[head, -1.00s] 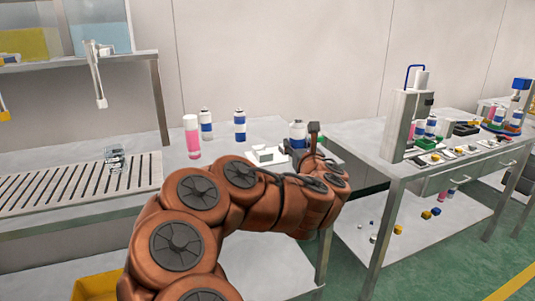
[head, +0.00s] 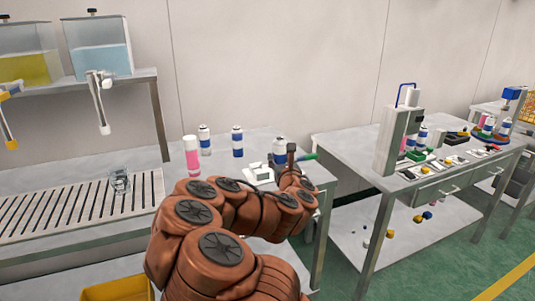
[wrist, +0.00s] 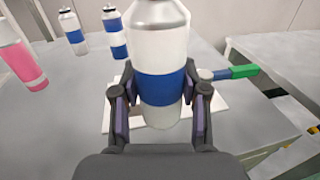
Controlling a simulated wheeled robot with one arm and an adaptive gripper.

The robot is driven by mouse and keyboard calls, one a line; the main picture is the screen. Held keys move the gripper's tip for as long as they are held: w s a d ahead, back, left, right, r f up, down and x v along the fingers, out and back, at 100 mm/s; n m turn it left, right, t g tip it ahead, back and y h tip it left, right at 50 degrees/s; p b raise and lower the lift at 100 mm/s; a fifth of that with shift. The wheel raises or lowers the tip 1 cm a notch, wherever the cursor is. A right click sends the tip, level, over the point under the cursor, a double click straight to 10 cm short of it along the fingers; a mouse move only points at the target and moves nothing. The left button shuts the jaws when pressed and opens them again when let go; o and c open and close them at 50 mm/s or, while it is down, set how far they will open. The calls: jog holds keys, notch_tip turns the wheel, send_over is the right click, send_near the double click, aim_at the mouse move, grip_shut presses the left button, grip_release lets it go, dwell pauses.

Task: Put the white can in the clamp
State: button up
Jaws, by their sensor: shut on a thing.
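A white can with a blue band (wrist: 160,85) is held upright between the fingers of my gripper (wrist: 160,92) in the wrist view. In the head view the can (head: 279,150) shows just above my gripper (head: 282,166). Behind the can is a white plate (wrist: 213,104), with a green handle (wrist: 240,71) sticking out to the right, seemingly part of a clamp. The handle also shows in the head view (head: 304,157). The can and my gripper hide most of this device. I cannot tell whether the can's bottom touches the plate.
Two similar blue-banded cans (head: 204,140) (head: 238,141) and a pink bottle (head: 191,156) stand on the table to the left. A small white device (head: 260,173) sits beside my gripper. A second table with a tall machine (head: 397,138) stands right, across a gap.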

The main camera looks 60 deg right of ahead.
jog(key=w+d, duration=0.1)
jog(key=w, duration=0.1)
jog(key=w+d, duration=0.1)
jog(key=w, duration=0.2)
jog(key=w+d+p, duration=0.1)
jog(key=w, duration=0.1)
jog(key=shift+w+d+f, duration=0.15)
jog(key=shift+d+f, duration=0.15)
jog(key=shift+d, duration=0.1)
notch_tip(320, 180, down, 3)
jog(key=shift+f+p, duration=0.15)
jog(key=shift+p, duration=0.15)
jog(key=shift+f, duration=0.15)
jog(key=shift+f+b, duration=0.2)
jog(key=shift+b, duration=0.15)
jog(key=o, duration=1.1)
jog(key=shift+a+r+p, duration=0.1)
jog(key=shift+r+p, duration=0.15)
jog(key=shift+p, duration=0.1)
